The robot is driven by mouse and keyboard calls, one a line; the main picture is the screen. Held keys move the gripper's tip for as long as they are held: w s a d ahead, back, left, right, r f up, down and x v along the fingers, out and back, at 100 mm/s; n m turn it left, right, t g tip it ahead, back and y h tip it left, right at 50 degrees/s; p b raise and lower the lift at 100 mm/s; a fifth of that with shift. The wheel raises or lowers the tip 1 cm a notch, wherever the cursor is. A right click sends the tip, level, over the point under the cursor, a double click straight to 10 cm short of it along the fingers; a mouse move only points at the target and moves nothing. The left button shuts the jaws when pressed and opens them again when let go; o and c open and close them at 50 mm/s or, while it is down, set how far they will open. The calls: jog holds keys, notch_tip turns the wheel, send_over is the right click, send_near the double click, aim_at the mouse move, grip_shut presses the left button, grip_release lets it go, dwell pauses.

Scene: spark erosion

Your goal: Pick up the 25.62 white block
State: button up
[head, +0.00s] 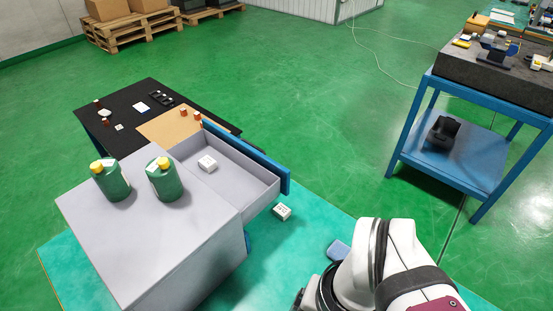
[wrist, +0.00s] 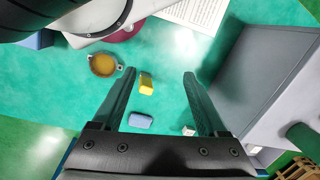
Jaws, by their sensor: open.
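In the head view, one white block (head: 207,164) with dark marks on it lies inside the open grey drawer (head: 262,196). A second white block (head: 282,212) with marks lies on the teal surface beside the drawer. The marks are too small to read, so I cannot tell which is 25.62. In the wrist view a small white block (wrist: 188,130) shows by the base of the right finger, partly hidden. My gripper (wrist: 158,73) is open and empty above the teal surface. In the head view its fingers are out of sight.
A grey cabinet (head: 130,245) carries two green bottles with yellow caps (head: 112,180). A blue block (wrist: 140,121), a yellow block (wrist: 146,83) and an amber round dish (wrist: 103,65) lie on the teal surface. The drawer's blue front (head: 250,155) stands up as an edge.

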jog(key=w+a+m+g+y, duration=0.1)
jog(key=w+a+m+y, duration=0.2)
jog(key=w+a+y, duration=0.15)
jog(key=m+t+y, duration=0.3)
jog(key=m+t, duration=0.8)
jog(key=m, duration=0.7)
send_over(283, 211)
jog(key=s+d, duration=1)
jog(key=f, duration=1.6)
jog(key=shift+d+f, duration=0.2)
jog(key=shift+m, duration=0.4)
jog(key=x, duration=1.5)
jog(key=shift+w+a+f, duration=0.1)
jog(key=shift+a+f, duration=0.05)
jog(key=shift+a, duration=0.3)
grip_shut()
